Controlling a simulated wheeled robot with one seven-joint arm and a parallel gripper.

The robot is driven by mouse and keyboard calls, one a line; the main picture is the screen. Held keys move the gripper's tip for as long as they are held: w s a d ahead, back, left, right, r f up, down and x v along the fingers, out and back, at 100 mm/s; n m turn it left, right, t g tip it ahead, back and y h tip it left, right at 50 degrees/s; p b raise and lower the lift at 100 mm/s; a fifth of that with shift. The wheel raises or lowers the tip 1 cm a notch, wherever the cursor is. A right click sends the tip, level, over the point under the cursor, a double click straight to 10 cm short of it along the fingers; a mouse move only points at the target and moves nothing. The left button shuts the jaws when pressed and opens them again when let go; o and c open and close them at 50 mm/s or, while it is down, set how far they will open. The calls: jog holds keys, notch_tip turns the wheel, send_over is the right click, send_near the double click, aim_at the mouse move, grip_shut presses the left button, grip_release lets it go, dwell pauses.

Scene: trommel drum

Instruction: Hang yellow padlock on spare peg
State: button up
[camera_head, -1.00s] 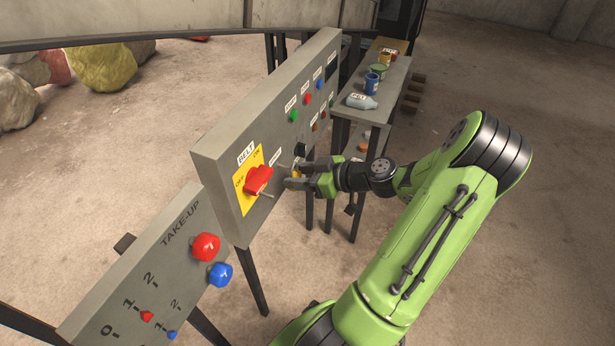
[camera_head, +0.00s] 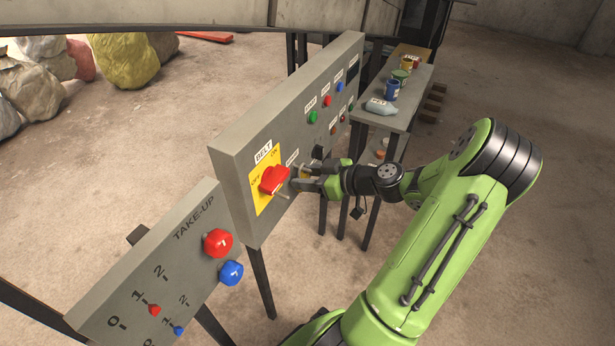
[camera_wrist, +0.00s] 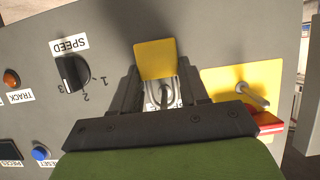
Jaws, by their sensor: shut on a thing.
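The yellow padlock (camera_wrist: 155,58) is in front of the grey control panel (camera_wrist: 110,30) in the wrist view. My gripper (camera_wrist: 160,92) is shut on it, with grey metal, seemingly its shackle, between the fingers. A dark rod end shows there too; I cannot tell whether the shackle is around it. In the head view my gripper (camera_head: 298,180) is close to the panel, right of the red BELT switch (camera_head: 274,179), and mostly hides the padlock. A thin metal peg (camera_wrist: 252,94) sticks out beside the gripper in front of the yellow BELT plate (camera_wrist: 250,75).
The black SPEED knob (camera_wrist: 72,72) is left of the gripper in the wrist view. The TAKE-UP board (camera_head: 150,265) with red and blue knobs stands at lower left. A bench (camera_head: 415,85) with a bottle and cans stands behind the arm. Open floor lies to the right.

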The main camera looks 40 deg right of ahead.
jog(key=o, duration=1.2)
jog(key=p+v, duration=0.4)
jog(key=v, duration=1.1)
jog(key=shift+s+d+r, duration=0.1)
jog(key=shift+s+r, duration=0.1)
jog(key=shift+s, duration=0.15)
